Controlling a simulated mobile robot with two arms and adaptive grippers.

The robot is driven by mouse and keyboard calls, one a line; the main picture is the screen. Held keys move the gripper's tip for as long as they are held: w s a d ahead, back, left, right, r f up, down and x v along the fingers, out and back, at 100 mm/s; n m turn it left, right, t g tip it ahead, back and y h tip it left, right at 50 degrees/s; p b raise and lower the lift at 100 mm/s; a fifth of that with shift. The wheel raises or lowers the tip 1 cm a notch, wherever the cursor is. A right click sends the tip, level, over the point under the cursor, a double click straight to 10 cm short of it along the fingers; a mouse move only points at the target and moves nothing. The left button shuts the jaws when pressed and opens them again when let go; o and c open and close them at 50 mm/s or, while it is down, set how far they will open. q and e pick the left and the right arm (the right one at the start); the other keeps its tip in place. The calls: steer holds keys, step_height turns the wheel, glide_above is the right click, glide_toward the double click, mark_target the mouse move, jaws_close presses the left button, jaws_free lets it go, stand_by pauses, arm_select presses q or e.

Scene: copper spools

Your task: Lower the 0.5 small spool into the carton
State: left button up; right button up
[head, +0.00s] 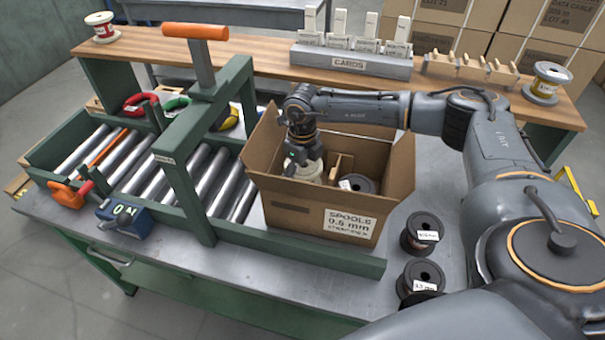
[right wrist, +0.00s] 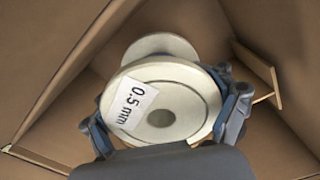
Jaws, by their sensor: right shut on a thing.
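The open cardboard carton (head: 290,207) stands on the metal bench with its flaps up, labelled "SPOOLS 0.5 mm". My right gripper (head: 303,168) reaches down inside its left part, shut on a cream spool (head: 312,173). In the right wrist view, the spool (right wrist: 165,105) bears a "0.5 mm" label and sits between the two fingers of my right gripper (right wrist: 168,112). I cannot tell if the spool touches the carton floor. A cardboard divider (head: 341,163) stands right of it, with a black spool (head: 364,185) beyond. My left gripper is not in view.
Two black spools (head: 422,232) (head: 420,278) stand on the bench right of the carton. A green-framed roller conveyor (head: 183,205) with an orange-handled post lies left. A card rack (head: 352,62), a peg rack (head: 470,70) and other spools (head: 547,82) stand on the wooden shelf behind.

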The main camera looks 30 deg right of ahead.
steer(key=shift+f+b, duration=1.3)
steer(key=shift+f, duration=0.8)
steer(key=shift+s, duration=0.15)
steer(key=o, duration=1.4)
steer(key=shift+f, duration=0.1)
steer(key=shift+c, duration=0.2)
steer(key=shift+s, duration=0.1)
step_height(320, 180, up, 12)
steer(key=shift+r, duration=0.2)
steer(key=shift+w, duration=0.2)
